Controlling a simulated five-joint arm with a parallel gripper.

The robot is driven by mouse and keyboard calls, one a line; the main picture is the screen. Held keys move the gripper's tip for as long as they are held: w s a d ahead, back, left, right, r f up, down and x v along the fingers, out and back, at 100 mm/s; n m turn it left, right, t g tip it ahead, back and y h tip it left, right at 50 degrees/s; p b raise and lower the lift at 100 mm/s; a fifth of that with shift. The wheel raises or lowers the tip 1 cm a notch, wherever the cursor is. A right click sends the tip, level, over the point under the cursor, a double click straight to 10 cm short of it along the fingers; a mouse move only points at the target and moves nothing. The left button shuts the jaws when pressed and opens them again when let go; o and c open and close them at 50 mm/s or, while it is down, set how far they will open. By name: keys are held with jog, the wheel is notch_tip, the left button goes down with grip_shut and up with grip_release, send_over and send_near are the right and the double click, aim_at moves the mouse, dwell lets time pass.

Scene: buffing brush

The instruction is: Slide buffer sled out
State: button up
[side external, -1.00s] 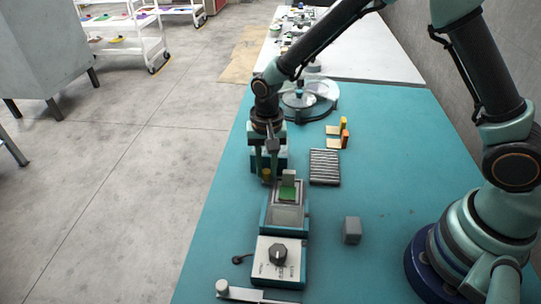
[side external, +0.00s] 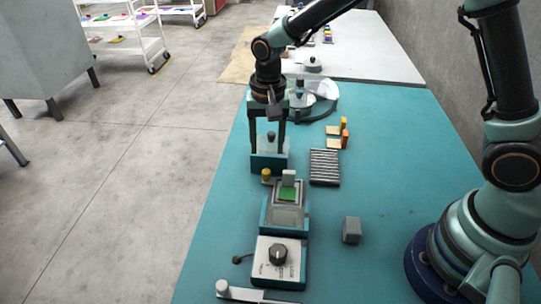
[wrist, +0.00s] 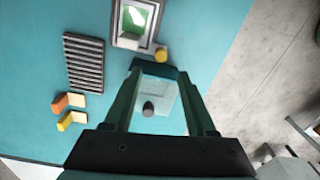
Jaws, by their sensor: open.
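A teal machine (side external: 264,222) stands on the bench, with a framed tray holding a green pad (side external: 288,194) with a pale grey block (side external: 289,177) at its far end. The green pad shows at the top of the wrist view (wrist: 137,16). Which part is the buffer sled I cannot tell for sure. My gripper (side external: 268,148) is open beyond the tray, pointing down, with fingers apart. Between its fingers in the wrist view (wrist: 160,80) show a pale clear plate (wrist: 165,118) and a dark round knob (wrist: 148,109). A teal block (side external: 268,162) sits at the fingertips; contact is unclear.
A yellow knob (side external: 266,174) stands beside the tray. A ribbed dark plate (side external: 325,167) and small orange and yellow blocks (side external: 345,137) lie to the right. A grey cube (side external: 352,230) stands nearer. A round clear-covered dish (side external: 316,100) is behind my gripper. The right bench is mostly clear.

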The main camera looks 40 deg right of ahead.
jog(key=shift+r, duration=2.55)
jog(key=shift+d, duration=0.1)
jog(key=s+d+r+n+t, duration=0.5)
jog(key=s+d+r+n, duration=0.2)
jog(key=s+d+r, duration=0.3)
jog(key=s+d, duration=0.2)
jog(key=shift+s+d, duration=0.3)
jog(key=shift+s, duration=0.05)
jog(key=shift+r, duration=0.15)
